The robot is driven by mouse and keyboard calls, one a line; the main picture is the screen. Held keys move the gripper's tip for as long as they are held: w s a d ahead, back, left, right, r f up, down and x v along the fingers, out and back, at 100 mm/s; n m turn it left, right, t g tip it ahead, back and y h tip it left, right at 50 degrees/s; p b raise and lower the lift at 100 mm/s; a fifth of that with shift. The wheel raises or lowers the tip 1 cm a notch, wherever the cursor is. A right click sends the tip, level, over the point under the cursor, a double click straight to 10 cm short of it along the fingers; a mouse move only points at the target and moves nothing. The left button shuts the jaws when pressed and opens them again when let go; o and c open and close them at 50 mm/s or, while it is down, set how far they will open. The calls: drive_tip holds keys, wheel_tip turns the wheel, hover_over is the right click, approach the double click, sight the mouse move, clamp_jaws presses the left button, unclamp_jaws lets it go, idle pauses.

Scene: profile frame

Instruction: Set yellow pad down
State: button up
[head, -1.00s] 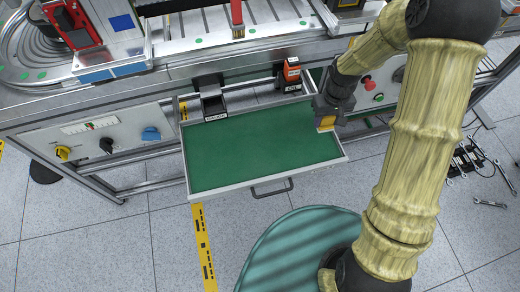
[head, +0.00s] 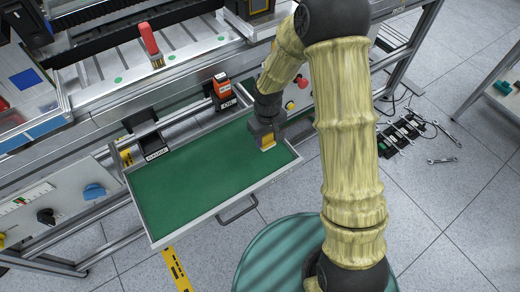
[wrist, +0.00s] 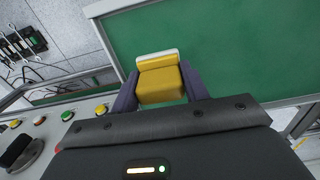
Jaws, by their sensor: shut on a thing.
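The yellow pad (wrist: 160,82) has a pale edge along one end. It sits between the two dark fingers of my gripper (wrist: 160,90), which is shut on it. In the head view the yellow pad (head: 267,143) shows under my gripper (head: 265,140), over the right part of the open drawer (head: 190,190) with a green floor. The drawer's green floor also fills much of the wrist view (wrist: 240,50). I cannot tell whether the pad touches the floor.
An orange item (head: 222,92) stands in a labelled holder at the drawer's back, with an empty-looking black holder (head: 152,145) to its left. The drawer's middle and left are clear. Loose tools (head: 405,133) lie on the tiled floor to the right.

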drive_tip(key=shift+f, duration=1.35)
drive_tip(key=shift+f, duration=0.1)
drive_tip(key=shift+f+b, duration=0.45)
drive_tip(key=shift+f, duration=1.3)
drive_tip(key=shift+f, duration=0.15)
drive_tip(key=o, duration=1)
